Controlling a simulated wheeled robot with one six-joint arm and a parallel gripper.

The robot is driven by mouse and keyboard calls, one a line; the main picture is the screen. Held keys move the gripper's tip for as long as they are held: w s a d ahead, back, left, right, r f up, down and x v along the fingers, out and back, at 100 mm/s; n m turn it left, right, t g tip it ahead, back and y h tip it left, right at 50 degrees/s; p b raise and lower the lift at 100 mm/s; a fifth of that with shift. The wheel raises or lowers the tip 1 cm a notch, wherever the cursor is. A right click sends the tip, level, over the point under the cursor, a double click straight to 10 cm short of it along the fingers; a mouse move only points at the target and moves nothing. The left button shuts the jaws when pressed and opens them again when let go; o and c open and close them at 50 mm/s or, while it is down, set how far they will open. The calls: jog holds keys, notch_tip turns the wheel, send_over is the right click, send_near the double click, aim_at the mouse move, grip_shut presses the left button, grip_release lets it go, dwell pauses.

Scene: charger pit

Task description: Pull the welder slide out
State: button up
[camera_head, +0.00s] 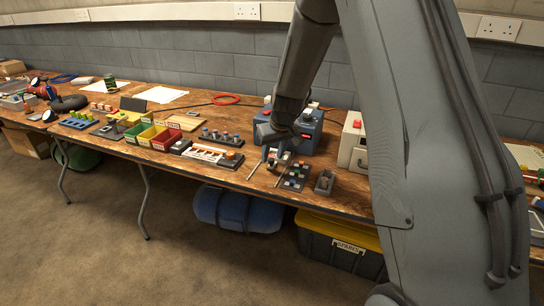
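A blue-grey box (309,139) with a small red display stands on the wooden bench; it looks like the welder. Two thin pale rods (254,171) lie in front of it, with a small dark block with light parts between them; this may be the slide, but I cannot tell for sure. My gripper (273,158) points down at this spot, just in front of the box. Its fingers are small and dark against the parts below. I cannot tell whether they touch or hold anything. My arm hides part of the box.
A white box with a red button (354,143) stands further right. Coloured bins (166,139) and a white-and-orange tray (206,153) are left. My arm blocks the right side.

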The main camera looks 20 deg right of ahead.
jog(key=shift+w+f, duration=0.25)
jog(key=shift+f, duration=0.45)
grip_shut()
jog(key=shift+a, duration=0.1)
